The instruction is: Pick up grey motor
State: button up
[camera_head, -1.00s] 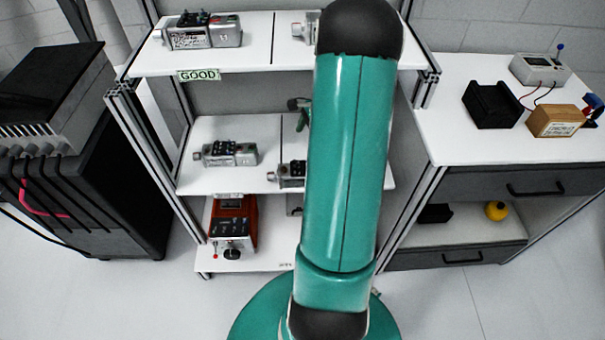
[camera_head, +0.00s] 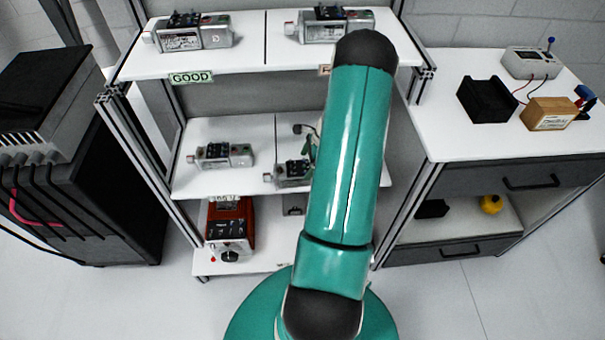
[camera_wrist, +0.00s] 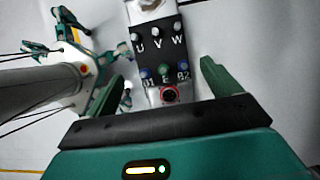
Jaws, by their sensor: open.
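In the wrist view a grey motor (camera_wrist: 166,96) with a black terminal block marked U, V, W lies between the two dark green fingers of my gripper (camera_wrist: 161,72). The fingers are open, one on each side of its near end, with visible gaps. In the head view, grey motors lie on the middle shelf at left (camera_head: 224,155) and at right (camera_head: 290,173), the right one partly behind my arm. Two more lie on the top shelf, at left (camera_head: 190,32) and right (camera_head: 334,25). My arm hides most of my gripper in the head view. I cannot tell which motor is between the fingers.
The shelf rack (camera_head: 292,68) has a GOOD label on its top shelf. A red device (camera_head: 230,222) stands on the bottom shelf. At right, a workbench (camera_head: 447,134) holds a black holder (camera_head: 488,101), a tan box (camera_head: 549,114) and a meter (camera_head: 531,63). A black cabinet (camera_head: 95,200) stands at left.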

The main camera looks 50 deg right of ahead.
aim_at(304, 167)
jog(key=x, duration=0.6)
jog(key=shift+w+d+f, duration=0.2)
jog(key=c, duration=1.3)
jog(key=shift+r, duration=0.1)
jog(key=shift+c, duration=1.4)
